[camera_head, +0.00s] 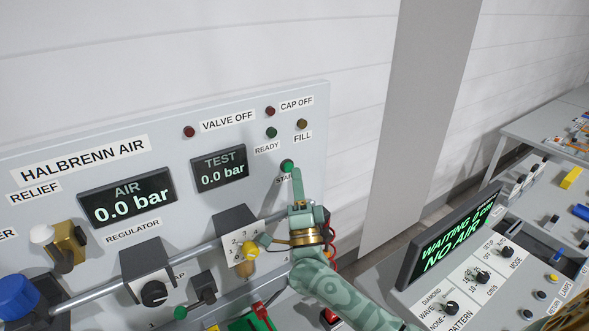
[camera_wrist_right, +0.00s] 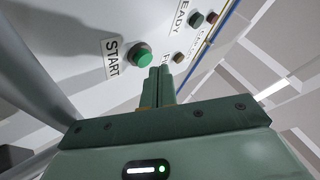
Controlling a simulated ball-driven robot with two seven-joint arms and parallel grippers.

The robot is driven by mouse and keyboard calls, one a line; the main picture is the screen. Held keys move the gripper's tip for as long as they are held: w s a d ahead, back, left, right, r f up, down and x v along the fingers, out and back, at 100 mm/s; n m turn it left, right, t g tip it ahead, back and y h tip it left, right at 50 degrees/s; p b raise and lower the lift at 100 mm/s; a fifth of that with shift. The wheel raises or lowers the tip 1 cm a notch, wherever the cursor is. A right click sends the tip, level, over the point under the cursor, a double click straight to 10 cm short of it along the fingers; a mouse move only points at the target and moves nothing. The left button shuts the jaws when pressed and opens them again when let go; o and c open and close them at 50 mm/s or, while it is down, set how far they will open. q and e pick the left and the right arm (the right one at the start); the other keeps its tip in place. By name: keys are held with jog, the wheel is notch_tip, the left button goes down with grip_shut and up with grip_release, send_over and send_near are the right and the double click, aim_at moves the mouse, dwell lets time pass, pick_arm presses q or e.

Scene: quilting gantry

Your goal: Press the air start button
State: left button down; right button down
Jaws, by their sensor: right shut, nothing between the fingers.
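The green air start button (camera_head: 287,165) sits on the grey upright air panel, just above a partly covered START label. It also shows as a green button in the right wrist view (camera_wrist_right: 142,57), beside the START label (camera_wrist_right: 111,58). My right gripper (camera_head: 296,171) is shut and empty, its fingertips right at the button's lower right. In the right wrist view the fingertips (camera_wrist_right: 159,72) lie just right of the button; I cannot tell whether they touch it. My left gripper is not in view.
The AIR display (camera_head: 127,198) and TEST display (camera_head: 220,168) both read 0.0 bar. A READY lamp (camera_head: 271,133) sits above the button. A pipe (camera_head: 100,288) with valve blocks runs along the panel. A tilted display (camera_head: 449,238) reading NO AIR stands at the right.

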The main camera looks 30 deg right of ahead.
jog(key=shift+w+d+r+h, duration=0.15)
jog(key=shift+r+h, duration=0.15)
jog(key=shift+r, duration=0.2)
jog(key=s+p, duration=0.1)
jog(key=s+f+p, duration=0.1)
jog(key=s, duration=0.1)
jog(key=shift+s, duration=0.25)
jog(key=shift+s, duration=0.1)
dwell(0.4)
jog(key=shift+f, duration=0.1)
